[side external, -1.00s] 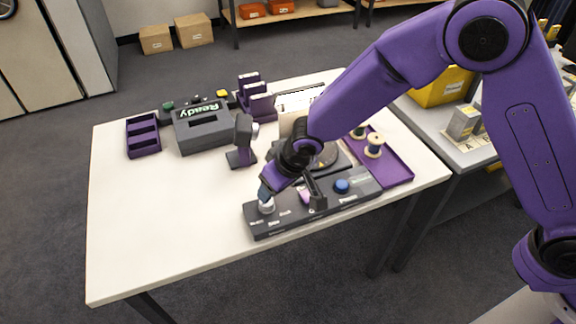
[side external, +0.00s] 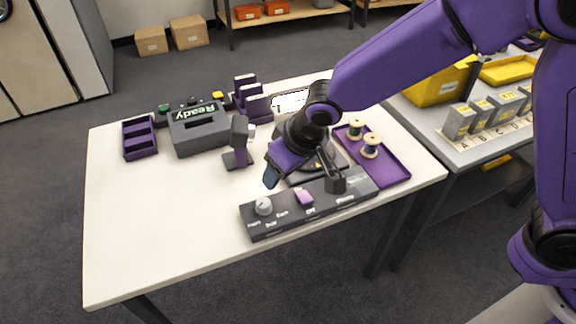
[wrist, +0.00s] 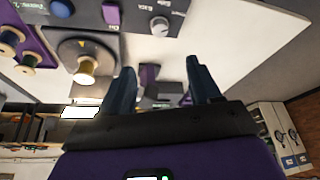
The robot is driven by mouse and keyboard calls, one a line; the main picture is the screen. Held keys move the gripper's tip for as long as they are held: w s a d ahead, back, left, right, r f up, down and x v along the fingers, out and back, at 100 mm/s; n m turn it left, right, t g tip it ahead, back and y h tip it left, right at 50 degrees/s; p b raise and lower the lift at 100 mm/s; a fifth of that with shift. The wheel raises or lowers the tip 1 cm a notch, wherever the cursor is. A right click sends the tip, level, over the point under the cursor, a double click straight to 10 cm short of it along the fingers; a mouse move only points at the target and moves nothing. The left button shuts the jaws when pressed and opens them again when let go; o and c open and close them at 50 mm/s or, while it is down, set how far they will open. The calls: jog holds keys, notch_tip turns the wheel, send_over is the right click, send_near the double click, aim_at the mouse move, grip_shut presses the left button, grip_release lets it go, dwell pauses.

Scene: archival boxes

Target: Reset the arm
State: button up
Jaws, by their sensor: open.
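My gripper (side external: 303,181) is open and empty, in the air above the back edge of the dark grey control panel (side external: 325,202). Its two dark fingers stand apart in the wrist view (wrist: 160,80), with nothing held between them. The panel's grey-white knob (side external: 263,206) is clear of the fingers, and a pink-purple switch (side external: 304,197) sits to its right. The knob also shows in the wrist view (wrist: 159,26). The panel's blue button (wrist: 62,8) shows in the wrist view but is hidden in the side view. My wrist partly hides a dark turntable-like device (side external: 318,168) behind the panel.
A purple tray (side external: 393,176) holds spools (side external: 370,146) at the right. A grey device reading "Ready" (side external: 199,128), a purple rack (side external: 140,139) and a small upright stand (side external: 238,145) are at the back left. The table's (side external: 165,235) front left is bare.

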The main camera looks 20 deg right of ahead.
jog(key=s+d+r+n+g, duration=0.2)
jog(key=s+d+r+n, duration=0.1)
jog(key=s+d, duration=0.9)
jog(key=s+d+r+n+g+h, duration=0.1)
jog(key=s+d+r+n, duration=0.2)
jog(key=s+d, duration=0.9)
jog(key=d+n, duration=0.2)
jog(key=d, duration=0.5)
jog(key=shift+s+g, duration=0.2)
jog(key=shift+g, duration=0.2)
